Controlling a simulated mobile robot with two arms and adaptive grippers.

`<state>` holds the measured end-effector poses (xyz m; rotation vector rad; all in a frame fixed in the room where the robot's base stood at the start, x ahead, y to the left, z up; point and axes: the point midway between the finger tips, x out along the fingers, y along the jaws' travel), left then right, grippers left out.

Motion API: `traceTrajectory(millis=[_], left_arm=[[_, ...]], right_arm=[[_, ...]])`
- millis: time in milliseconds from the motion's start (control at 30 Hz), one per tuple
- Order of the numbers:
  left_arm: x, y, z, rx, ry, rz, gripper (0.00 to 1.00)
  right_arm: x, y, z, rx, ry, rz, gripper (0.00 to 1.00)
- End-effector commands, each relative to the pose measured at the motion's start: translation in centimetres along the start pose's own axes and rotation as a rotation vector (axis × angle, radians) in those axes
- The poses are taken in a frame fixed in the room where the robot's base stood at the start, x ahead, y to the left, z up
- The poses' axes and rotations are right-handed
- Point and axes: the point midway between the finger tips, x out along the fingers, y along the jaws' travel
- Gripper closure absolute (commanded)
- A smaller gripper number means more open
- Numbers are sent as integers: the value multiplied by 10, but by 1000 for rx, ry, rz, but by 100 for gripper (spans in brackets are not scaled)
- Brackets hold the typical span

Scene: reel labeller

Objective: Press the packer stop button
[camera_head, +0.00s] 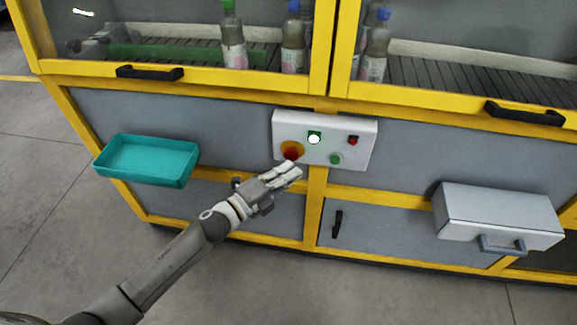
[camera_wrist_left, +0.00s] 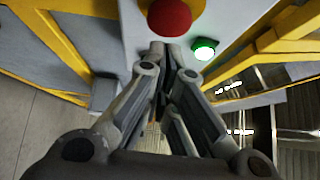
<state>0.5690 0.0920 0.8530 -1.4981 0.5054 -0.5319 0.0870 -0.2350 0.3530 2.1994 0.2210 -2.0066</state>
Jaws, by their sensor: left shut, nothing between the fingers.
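The white control panel (camera_head: 272,130) is on the front of the yellow-framed machine. It carries a red mushroom button on a yellow plate (camera_head: 291,151), a brightly lit button with a green surround (camera_head: 314,138), a small red button (camera_head: 352,140) and a green button (camera_head: 335,159). No button label is readable. My left gripper (camera_head: 298,171) is shut and empty, its tips just below the red mushroom button. In the left wrist view the tips (camera_wrist_left: 163,48) are close to the red mushroom button (camera_wrist_left: 170,16) and a lit green button (camera_wrist_left: 204,49); contact cannot be told. My right gripper is out of view.
A teal tray (camera_head: 145,160) juts out left of the panel, and a grey box with a handle (camera_head: 500,215) juts out at right. Black door handles (camera_head: 150,72) and (camera_head: 525,114) stick out above. Bottles (camera_head: 293,40) stand behind the windows. The floor in front is clear.

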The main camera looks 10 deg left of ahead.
Motion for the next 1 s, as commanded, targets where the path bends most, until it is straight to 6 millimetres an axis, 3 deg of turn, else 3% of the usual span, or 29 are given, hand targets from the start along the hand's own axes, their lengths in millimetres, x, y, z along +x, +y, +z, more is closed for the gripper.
traceTrajectory(millis=[1000], left_arm=[[24,-1,24,0,-4,-2,100]], right_arm=[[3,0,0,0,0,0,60]])
